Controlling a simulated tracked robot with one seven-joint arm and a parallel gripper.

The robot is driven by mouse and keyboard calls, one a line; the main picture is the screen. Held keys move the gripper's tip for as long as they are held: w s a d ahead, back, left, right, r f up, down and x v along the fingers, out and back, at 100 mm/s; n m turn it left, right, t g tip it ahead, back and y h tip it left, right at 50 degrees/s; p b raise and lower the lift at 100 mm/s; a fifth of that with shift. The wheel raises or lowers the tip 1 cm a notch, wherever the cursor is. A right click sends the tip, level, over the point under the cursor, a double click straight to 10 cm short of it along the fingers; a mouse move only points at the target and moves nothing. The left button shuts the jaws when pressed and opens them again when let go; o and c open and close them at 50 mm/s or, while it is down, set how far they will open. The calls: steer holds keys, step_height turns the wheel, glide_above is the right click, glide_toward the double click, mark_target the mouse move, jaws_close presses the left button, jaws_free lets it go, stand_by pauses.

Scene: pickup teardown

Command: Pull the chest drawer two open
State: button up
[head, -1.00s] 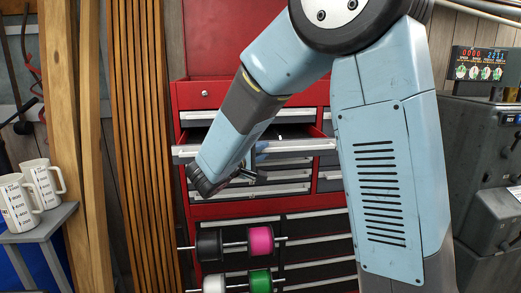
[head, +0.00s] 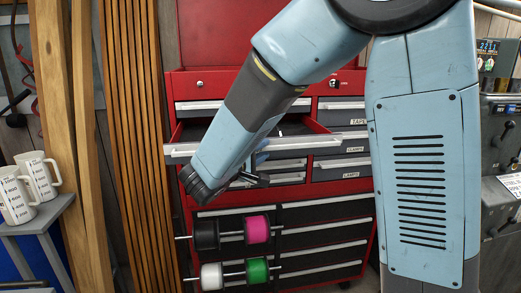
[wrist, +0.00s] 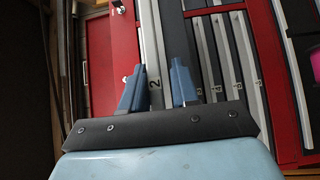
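Drawer two (head: 330,143) of the red chest stands out well beyond the other drawer fronts, with part of its dark inside showing behind its pale handle strip. My gripper (head: 258,165) is at the drawer's front edge, partly hidden behind my wrist in the head view.
Closed drawers (head: 340,170) lie around and below drawer two. A rack with several spools (head: 257,229) stands in front of the lower chest. Wooden boards (head: 75,120) lean at the left, beside a small table (head: 42,220) with two mugs. Grey machinery (head: 500,150) stands at the right.

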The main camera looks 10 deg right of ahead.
steer(key=shift+o, duration=1.4)
steer(key=shift+r, duration=0.1)
steer(key=v, duration=1.3)
steer(key=shift+s+a, duration=0.2)
steer(key=shift+a, duration=0.05)
